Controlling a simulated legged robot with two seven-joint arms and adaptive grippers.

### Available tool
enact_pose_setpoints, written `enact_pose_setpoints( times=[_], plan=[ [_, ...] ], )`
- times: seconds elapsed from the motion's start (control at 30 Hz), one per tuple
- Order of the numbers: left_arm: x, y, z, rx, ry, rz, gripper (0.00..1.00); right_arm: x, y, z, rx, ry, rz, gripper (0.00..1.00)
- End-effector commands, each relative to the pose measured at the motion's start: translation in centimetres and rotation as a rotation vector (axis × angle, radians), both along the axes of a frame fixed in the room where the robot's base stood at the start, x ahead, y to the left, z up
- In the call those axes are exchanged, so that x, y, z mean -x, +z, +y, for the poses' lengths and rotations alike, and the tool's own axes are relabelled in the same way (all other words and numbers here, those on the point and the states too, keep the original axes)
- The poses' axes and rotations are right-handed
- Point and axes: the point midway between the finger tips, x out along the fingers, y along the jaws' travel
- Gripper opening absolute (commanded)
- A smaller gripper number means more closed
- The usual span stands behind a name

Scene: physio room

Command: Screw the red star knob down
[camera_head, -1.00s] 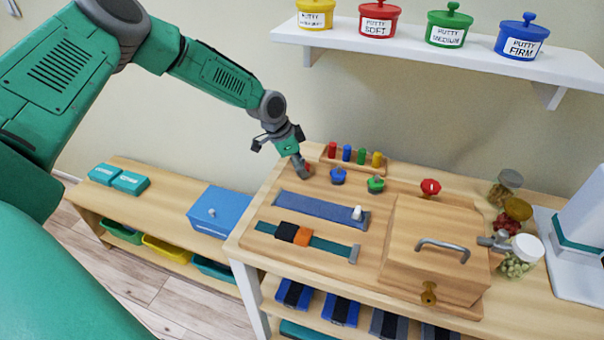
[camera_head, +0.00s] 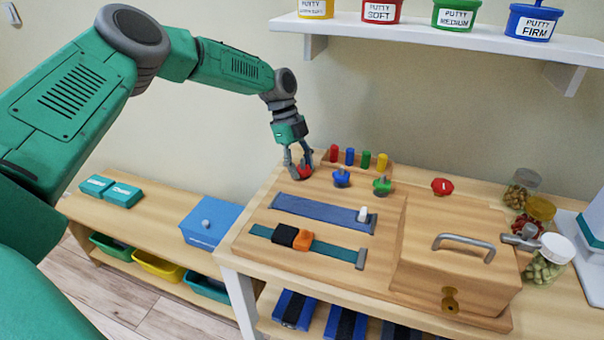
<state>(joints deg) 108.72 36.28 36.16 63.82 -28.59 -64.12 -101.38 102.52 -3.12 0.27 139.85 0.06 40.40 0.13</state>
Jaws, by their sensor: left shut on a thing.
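The red star knob (camera_head: 304,173) is at the back left of the wooden board (camera_head: 262,212), left of the blue star knob (camera_head: 341,178) and the green star knob (camera_head: 382,186). My left gripper (camera_head: 300,168) points down from above, with its fingers around the red knob and shut on it. The fingers hide part of the knob, and its stud and the gap beneath it cannot be seen. My right gripper is not in view.
A rack with coloured pegs (camera_head: 350,157) stands close behind the knobs. A wooden box with a grey handle (camera_head: 465,242), a red knob (camera_head: 442,187) and several jars (camera_head: 546,260) are to the right. A shelf (camera_head: 440,38) with putty tubs hangs above.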

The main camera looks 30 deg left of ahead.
Motion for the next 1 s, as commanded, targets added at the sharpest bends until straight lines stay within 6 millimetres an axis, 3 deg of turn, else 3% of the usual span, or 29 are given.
enact_pose_setpoints(
  times=[0.5, 1.0],
  plan=[
    [-0.8, 0.4, 0.1, -0.004, -0.405, -0.015, 0.07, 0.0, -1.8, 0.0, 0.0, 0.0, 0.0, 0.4],
    [-0.8, 0.5, 0.1, -0.003, -0.533, -0.016, 0.07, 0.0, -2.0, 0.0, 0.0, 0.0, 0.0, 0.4]
  ],
)
